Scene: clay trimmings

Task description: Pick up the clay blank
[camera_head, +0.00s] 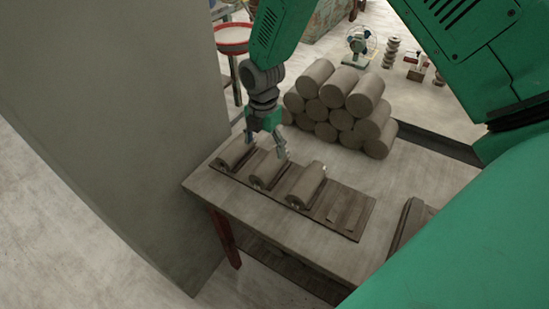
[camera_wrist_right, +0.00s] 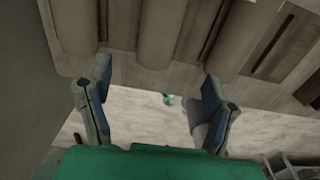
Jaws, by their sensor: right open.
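Three brown-grey cylindrical clay blanks lie in a row on a wooden rack (camera_head: 345,213) on the table: a left one (camera_head: 234,153), a middle one (camera_head: 267,169) and a right one (camera_head: 307,184). My right gripper (camera_head: 266,147) is open above the left and middle blanks, its fingers pointing down. In the wrist view its two fingers (camera_wrist_right: 155,72) are spread and nothing is between them. The middle blank (camera_wrist_right: 160,32) shows beyond the fingertips, with other blanks on either side. Exact contact is unclear. My left gripper is not in view.
A pyramid stack of several clay cylinders (camera_head: 340,98) stands at the table's back. A grey wall or pillar (camera_head: 130,110) rises close on the left. A fan (camera_head: 360,45) stands beyond. The rack's right end is empty, with bare tabletop (camera_head: 405,180) nearby.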

